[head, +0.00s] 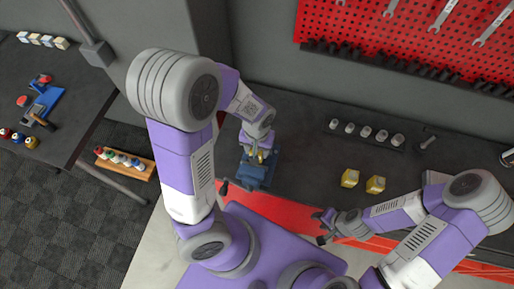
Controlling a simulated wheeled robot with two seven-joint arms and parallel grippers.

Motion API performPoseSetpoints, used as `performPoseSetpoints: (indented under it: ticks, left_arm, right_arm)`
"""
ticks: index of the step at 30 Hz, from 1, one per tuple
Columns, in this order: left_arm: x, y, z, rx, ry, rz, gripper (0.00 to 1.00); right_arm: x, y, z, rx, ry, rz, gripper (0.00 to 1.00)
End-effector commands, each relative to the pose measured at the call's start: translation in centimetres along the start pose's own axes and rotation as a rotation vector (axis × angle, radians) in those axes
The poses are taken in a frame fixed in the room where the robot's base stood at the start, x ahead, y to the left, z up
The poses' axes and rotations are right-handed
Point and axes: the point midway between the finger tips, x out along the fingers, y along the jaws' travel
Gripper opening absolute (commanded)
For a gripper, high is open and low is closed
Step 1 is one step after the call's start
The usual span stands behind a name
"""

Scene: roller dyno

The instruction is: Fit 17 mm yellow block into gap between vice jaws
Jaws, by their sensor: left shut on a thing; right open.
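The blue vice (254,176) stands on the dark workbench near its front edge, left of the middle. My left gripper (256,151) is over the vice, shut on a small yellow block (261,155) that is mostly hidden by the fingers. The block is at the top of the vice; I cannot tell whether it is between the jaws or just above them. Two other yellow blocks, one (349,178) and another (375,184), sit on the bench to the right. My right gripper (323,226) is open and empty at the red front edge of the bench.
A rack of several grey cylinders (367,133) lies at the back of the bench. A red pegboard (400,35) with wrenches hangs behind. A second table (70,95) with small items stands at left, with a wooden tray (125,162) below. The bench between vice and loose blocks is clear.

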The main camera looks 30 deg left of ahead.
Motion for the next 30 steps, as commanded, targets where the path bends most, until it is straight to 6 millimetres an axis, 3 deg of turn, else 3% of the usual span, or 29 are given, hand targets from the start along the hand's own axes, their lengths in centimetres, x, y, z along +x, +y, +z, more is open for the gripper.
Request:
performPoseSetpoints:
  ticks: [18, 19, 24, 30]
  left_arm:
    - [1.6, 0.0, 0.0, 0.000, 0.001, 0.000, 0.00]
    - [1.6, 0.0, 0.0, 0.000, 0.001, 0.000, 0.51]
    - [1.5, 0.0, 0.0, 0.000, 0.001, 0.000, 0.77]
    - [1.5, 0.0, 0.0, 0.000, 0.000, 0.000, 0.79]
  right_arm:
    - [1.2, 0.4, -0.1, 0.000, 0.000, 0.000, 0.43]
    - [1.2, 0.4, -0.1, 0.000, 0.000, 0.000, 0.43]
    - [1.1, 0.4, -0.1, 0.000, 0.000, 0.000, 0.43]
    - [1.1, 0.4, -0.1, 0.000, 0.000, 0.000, 0.43]
